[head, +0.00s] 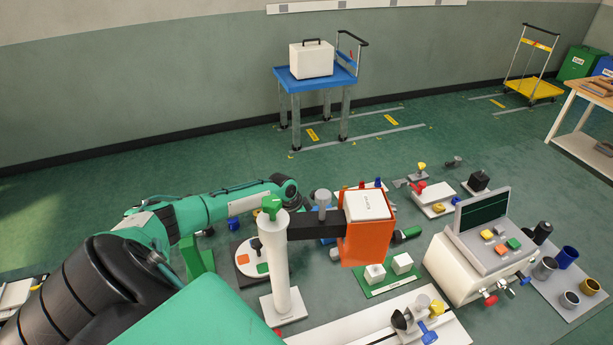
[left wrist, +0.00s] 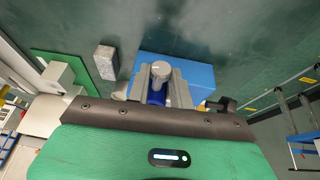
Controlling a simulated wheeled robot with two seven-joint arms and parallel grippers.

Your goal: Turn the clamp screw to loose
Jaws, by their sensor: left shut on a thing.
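The white lift column (head: 281,270) stands on the floor in front of me with a green top piece (head: 271,206). A dark bar (head: 311,226) runs right from it to an orange block (head: 366,238) with a white label. The grey round-headed clamp screw (head: 323,197) stands up at the bar. My left arm comes in from the left and ends behind the column top; its fingers are hidden there in the head view. In the left wrist view the left gripper (left wrist: 160,88) is shut around the grey-headed piece (left wrist: 161,70), with blue just below it. My right gripper is out of view.
A green plate (head: 377,291) with two white blocks lies beyond the column. A white console (head: 470,268) stands to the right. A white rail with a yellow and blue fitting (head: 430,320) lies in front. A blue table (head: 345,80) stands at the back.

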